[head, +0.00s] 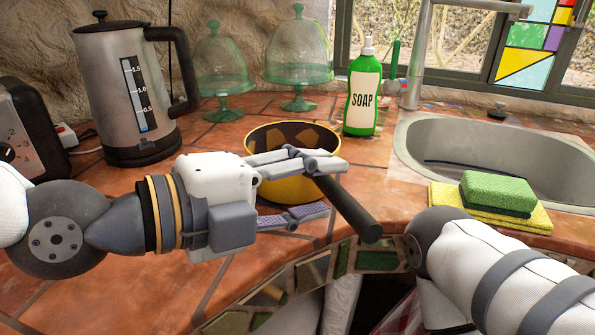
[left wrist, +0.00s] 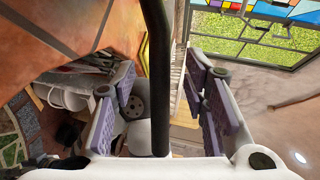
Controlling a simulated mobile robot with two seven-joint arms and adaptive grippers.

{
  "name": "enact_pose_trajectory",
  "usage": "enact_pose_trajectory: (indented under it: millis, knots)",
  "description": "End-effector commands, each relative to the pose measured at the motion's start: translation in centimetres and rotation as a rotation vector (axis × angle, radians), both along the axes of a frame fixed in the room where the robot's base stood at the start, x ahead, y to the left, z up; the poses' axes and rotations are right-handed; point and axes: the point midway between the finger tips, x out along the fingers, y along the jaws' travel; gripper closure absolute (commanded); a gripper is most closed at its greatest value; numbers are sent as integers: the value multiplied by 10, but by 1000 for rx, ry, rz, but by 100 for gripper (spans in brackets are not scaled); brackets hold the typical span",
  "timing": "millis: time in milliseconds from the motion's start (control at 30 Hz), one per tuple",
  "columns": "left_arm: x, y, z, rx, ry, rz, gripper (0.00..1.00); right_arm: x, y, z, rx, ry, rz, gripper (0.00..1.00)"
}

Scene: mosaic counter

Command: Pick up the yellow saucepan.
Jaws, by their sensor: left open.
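The yellow saucepan (head: 285,190) stands on the tiled counter near its front edge, partly hidden behind my left gripper. Its inside looks dark with brownish patches. Its black handle (head: 352,212) points toward the front right and reaches out over the counter edge. My left gripper (head: 331,187) comes in from the left at the pan's front, open, with its fingers about the handle's root. In the left wrist view, the dark handle (left wrist: 156,70) runs between the two open fingers, with a gap on each side. My right gripper is out of view.
A kettle (head: 128,95), two green glass domes (head: 220,70) (head: 297,55) and a soap bottle (head: 362,95) stand behind. A sink (head: 430,135) and sponges (head: 497,190) are at right. My right arm fills the lower right. The tiled counter (head: 90,195) is bare at front left.

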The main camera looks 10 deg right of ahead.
Motion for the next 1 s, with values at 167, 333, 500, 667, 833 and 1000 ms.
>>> enact_pose_trajectory:
  millis: [167, 333, 500, 667, 833, 1000]
  knots:
    - [8, -22, -5, -1, 0, 0, 60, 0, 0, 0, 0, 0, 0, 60]
    - [8, -22, -5, -2, -1, 1, 60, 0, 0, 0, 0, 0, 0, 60]
    - [8, -22, -5, -1, -1, 1, 91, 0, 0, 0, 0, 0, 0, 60]
    - [8, -22, -5, -2, -1, 1, 100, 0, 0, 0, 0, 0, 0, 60]
    - [9, -22, -2, -5, -9, 1, 100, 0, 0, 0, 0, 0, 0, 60]
    - [9, -22, -1, -5, -9, 1, 100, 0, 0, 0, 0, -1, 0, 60]
